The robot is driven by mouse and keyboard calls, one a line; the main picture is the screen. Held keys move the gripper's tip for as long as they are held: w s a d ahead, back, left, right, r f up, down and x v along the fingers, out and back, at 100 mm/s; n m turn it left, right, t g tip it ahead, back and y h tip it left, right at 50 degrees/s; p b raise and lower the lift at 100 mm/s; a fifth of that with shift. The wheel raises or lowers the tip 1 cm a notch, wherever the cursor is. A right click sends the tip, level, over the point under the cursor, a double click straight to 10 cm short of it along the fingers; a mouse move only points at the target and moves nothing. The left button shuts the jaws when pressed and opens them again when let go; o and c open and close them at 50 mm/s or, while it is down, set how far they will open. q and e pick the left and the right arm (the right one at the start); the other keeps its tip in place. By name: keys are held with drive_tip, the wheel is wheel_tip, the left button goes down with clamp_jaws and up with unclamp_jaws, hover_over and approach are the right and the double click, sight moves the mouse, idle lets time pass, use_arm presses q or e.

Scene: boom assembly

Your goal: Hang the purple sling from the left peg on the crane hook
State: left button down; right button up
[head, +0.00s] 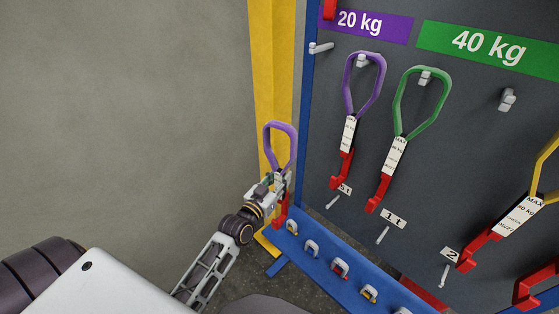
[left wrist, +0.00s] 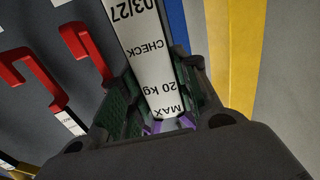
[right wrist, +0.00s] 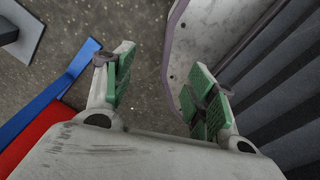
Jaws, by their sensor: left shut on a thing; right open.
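A purple sling (head: 280,126) with a white tag and a red hook is in my left gripper (head: 279,184), its loop standing up above the fingers. In the left wrist view the gripper (left wrist: 160,105) is shut on the sling's white tag (left wrist: 150,60), which reads 20 kg. The sling is off the board, left of the panel's edge. A peg (head: 320,47) at the board's upper left is bare. Another purple sling (head: 381,70) hangs on the peg beside it. My right gripper (right wrist: 158,92) is open and empty above the floor. I do not see the crane hook.
A green sling (head: 447,85) and a yellow sling (head: 540,180) hang on the dark board (head: 455,160). A blue ledge (head: 325,283) below holds several shackles (head: 340,267). A yellow post (head: 272,70) stands behind the held sling. The grey wall side at left is clear.

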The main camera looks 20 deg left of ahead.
use_arm(q)
drive_tip(key=s+d+f+p, duration=0.1)
drive_tip(key=s+f+n+y+p, duration=0.1)
drive_tip(key=s+f, duration=0.1)
drive_tip(key=s+d+f+y, duration=0.1)
drive_tip(key=s, duration=0.1)
drive_tip(key=shift+s+d+f+p, duration=0.15)
drive_tip(key=shift+d+f+p, duration=0.1)
drive_tip(key=shift+d+p, duration=0.15)
use_arm(e)
drive_tip(key=a+r, duration=0.1)
drive_tip(key=s+a+r, duration=0.1)
drive_tip(key=r, duration=0.1)
drive_tip(key=shift+a, duration=0.1)
